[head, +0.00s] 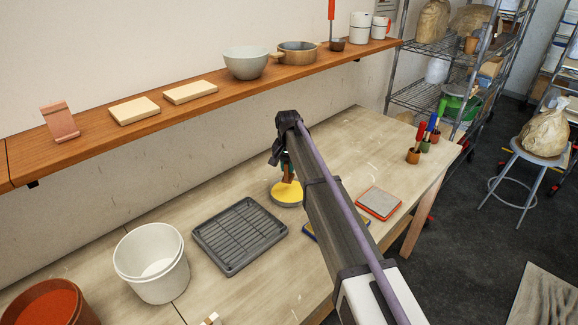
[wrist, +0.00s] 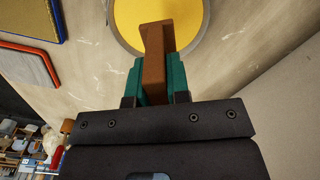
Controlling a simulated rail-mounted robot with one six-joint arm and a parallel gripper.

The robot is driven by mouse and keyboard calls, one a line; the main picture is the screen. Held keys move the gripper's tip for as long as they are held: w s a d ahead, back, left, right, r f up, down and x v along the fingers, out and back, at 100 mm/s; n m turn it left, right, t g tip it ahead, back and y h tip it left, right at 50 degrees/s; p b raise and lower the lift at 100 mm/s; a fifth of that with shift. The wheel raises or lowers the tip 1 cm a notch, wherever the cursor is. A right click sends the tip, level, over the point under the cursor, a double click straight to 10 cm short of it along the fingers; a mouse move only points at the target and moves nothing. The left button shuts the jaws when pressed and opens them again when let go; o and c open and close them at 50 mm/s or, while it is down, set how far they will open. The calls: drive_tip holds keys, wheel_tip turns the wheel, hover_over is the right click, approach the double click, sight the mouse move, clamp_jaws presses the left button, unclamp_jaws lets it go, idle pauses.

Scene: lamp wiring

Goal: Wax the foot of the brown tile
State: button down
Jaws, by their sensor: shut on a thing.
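The brown tile (wrist: 154,50) is a narrow upright piece clamped between the teal fingers of my gripper (wrist: 155,80). In the head view the tile (head: 287,171) is small and partly hidden by my gripper (head: 288,160). A round grey dish of yellow wax (head: 287,194) stands on the table right below the tile. In the wrist view the yellow wax (wrist: 190,22) lies beyond the tile's far end, which overlaps it. I cannot tell whether the tile's foot touches the wax or hangs just above it.
A dark ribbed tray (head: 240,234) lies left of the dish, with a white bucket (head: 153,265) and a red-filled tub (head: 50,305) farther left. A red-edged grey pad (head: 379,203) lies right. Brushes in pots stand at the table's right end. A wooden shelf (head: 210,105) runs behind.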

sight(289, 178)
drive_tip(key=shift+w+d+f, duration=0.25)
drive_tip(key=shift+d, duration=0.05)
drive_tip(key=shift+s+a+f+b, duration=0.1)
drive_tip(key=shift+f+b, duration=0.5)
drive_tip(key=shift+b, duration=0.2)
wheel_tip(289, 178, down, 4)
drive_tip(key=b, duration=0.4)
drive_tip(key=shift+f+b, duration=0.65)
drive_tip(key=shift+f, duration=0.05)
idle(0.5)
wheel_tip(289, 178, up, 6)
drive_tip(key=p, duration=0.6)
drive_tip(key=shift+r, duration=0.15)
